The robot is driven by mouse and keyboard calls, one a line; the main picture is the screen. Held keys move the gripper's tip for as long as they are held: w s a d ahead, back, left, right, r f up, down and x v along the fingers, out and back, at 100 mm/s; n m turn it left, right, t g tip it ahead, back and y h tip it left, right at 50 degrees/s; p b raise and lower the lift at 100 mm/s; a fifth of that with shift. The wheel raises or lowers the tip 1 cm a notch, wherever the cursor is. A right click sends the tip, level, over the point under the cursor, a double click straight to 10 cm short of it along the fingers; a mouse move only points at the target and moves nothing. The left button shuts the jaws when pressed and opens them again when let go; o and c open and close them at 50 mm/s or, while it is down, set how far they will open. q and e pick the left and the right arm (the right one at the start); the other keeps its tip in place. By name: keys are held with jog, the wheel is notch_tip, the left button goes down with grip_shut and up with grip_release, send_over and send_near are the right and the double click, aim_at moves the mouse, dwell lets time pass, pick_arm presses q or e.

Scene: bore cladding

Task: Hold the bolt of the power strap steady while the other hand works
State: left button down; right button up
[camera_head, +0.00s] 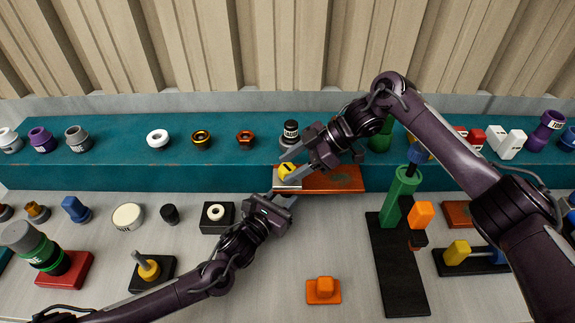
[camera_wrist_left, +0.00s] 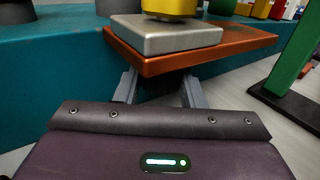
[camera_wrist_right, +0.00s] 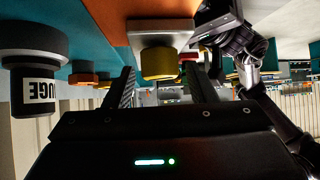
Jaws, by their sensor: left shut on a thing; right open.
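The power strap is a copper-brown plate (camera_head: 335,179) jutting from the teal ledge; it also shows in the left wrist view (camera_wrist_left: 235,40). A silver block (camera_wrist_left: 165,37) lies on its end. My left gripper (camera_head: 283,201) is under the strap's front edge, shut on a part hidden beneath the plate, apparently the bolt.
A black-capped gauge (camera_head: 290,133) stands close behind the right gripper. Coloured rings and plugs line the teal ledge (camera_head: 110,170). A green post (camera_head: 400,190) on a black base stands to the right. An orange block (camera_head: 323,290) and several other parts lie on the grey bench.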

jog(key=shift+s+f+m+t, duration=0.1)
jog(key=shift+s+m+t, duration=0.1)
jog(key=shift+m+t, duration=0.75)
jog(key=m+t, duration=0.2)
jog(key=m, duration=0.1)
jog(key=m+t, duration=0.1)
jog(key=shift+s+a+t+h, duration=0.1)
jog(key=shift+s+t+h, duration=0.15)
jog(key=shift+s+h, duration=0.05)
jog(key=m+t+h, duration=0.1)
jog(key=m, duration=0.1)
jog(key=m+t+h, duration=0.1)
jog(key=m+t, duration=0.1)
jog(key=m, duration=0.1)
jog(key=shift+s+a+t, duration=0.2)
jog(key=shift+t, duration=0.1)
jog(key=m+t+h, duration=0.1)
jog(key=m+h, duration=0.1)
jog(key=m, duration=0.1)
jog(key=shift+t, duration=0.3)
jog(key=shift+c, duration=0.3)
